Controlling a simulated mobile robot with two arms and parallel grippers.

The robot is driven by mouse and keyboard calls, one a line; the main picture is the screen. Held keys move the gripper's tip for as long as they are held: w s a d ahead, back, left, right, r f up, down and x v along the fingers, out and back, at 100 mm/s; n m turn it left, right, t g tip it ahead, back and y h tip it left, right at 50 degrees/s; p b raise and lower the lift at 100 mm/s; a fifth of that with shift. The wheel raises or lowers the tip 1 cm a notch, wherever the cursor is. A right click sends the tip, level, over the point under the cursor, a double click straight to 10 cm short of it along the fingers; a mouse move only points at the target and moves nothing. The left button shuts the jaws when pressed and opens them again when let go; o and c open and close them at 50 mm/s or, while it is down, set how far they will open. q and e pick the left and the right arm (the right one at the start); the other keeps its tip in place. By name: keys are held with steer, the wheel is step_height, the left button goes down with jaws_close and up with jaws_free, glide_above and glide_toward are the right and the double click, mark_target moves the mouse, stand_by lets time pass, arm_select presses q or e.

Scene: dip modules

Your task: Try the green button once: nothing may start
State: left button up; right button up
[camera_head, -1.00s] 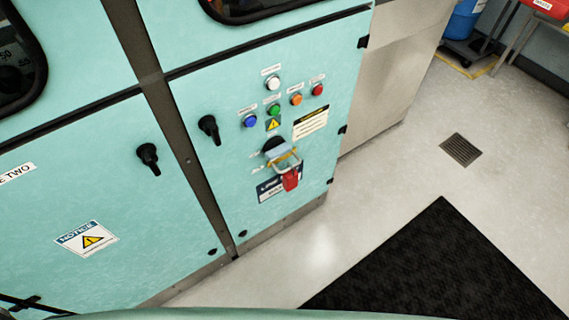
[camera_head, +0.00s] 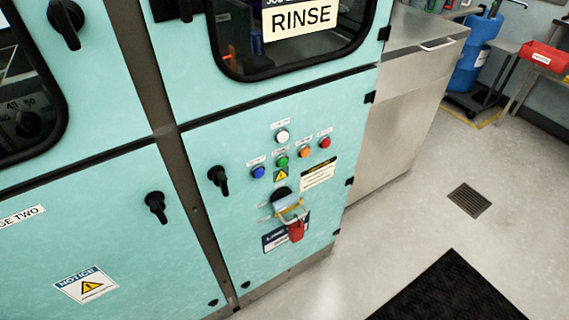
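The green button (camera_head: 282,161) sits on the teal cabinet door (camera_head: 240,200), in the middle of a small group of controls. A white one (camera_head: 282,136) is above it, a blue one (camera_head: 258,172) to its left, an orange one (camera_head: 305,152) and a red one (camera_head: 324,142) to its right. A yellow warning triangle (camera_head: 281,175) is just below it. Lower down, a red padlock (camera_head: 296,231) hangs from a hasp over a dark rotary switch (camera_head: 281,193). Neither of my grippers is in view.
A window with a RINSE sign (camera_head: 301,18) is above the panel. Black door handles (camera_head: 219,180) stick out left of the buttons. A steel cabinet (camera_head: 405,90) stands to the right. Bare floor with a drain (camera_head: 469,200) and a black mat (camera_head: 450,290) lies in front.

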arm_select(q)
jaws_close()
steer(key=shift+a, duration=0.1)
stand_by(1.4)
